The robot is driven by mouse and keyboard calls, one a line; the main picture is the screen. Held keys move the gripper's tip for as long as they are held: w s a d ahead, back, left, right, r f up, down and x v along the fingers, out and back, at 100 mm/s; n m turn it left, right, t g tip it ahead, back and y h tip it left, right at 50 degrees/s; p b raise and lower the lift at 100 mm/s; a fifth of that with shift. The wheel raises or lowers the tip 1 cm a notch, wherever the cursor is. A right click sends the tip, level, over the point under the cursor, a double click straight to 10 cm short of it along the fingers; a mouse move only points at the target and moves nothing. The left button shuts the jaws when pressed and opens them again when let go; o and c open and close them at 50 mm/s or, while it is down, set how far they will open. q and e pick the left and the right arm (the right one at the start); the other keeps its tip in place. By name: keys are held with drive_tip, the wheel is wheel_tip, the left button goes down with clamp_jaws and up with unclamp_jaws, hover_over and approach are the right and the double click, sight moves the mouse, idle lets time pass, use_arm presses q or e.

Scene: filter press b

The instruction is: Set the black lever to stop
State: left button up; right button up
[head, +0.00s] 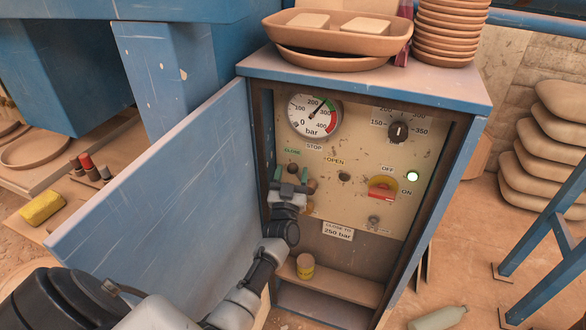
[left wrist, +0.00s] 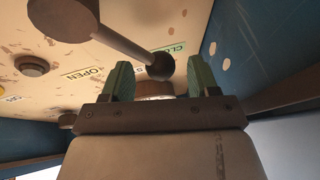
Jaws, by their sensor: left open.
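The black lever has a dark ball knob (head: 293,168) and sits on the control panel (head: 350,155) inside the open cabinet. The knob is by the green CLOSE label (head: 292,151). STOP (head: 314,147) and OPEN (head: 335,161) labels lie to its right. In the left wrist view the lever's rod runs down from the upper left to the ball (left wrist: 160,67). My left gripper (head: 291,182) is open, with the ball in line with the gap between its green fingertips (left wrist: 152,75). I cannot tell whether they touch it. My gripper hides part of the lever in the head view.
The open blue door (head: 170,190) stands close left of my arm. The panel also has a pressure gauge (head: 314,116), a dial (head: 398,132), a red-handled OFF/ON switch (head: 382,189) and a lit lamp (head: 412,176). A yellow-labelled can (head: 305,267) stands on the shelf below.

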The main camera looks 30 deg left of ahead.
use_arm(q)
drive_tip(key=shift+x, duration=1)
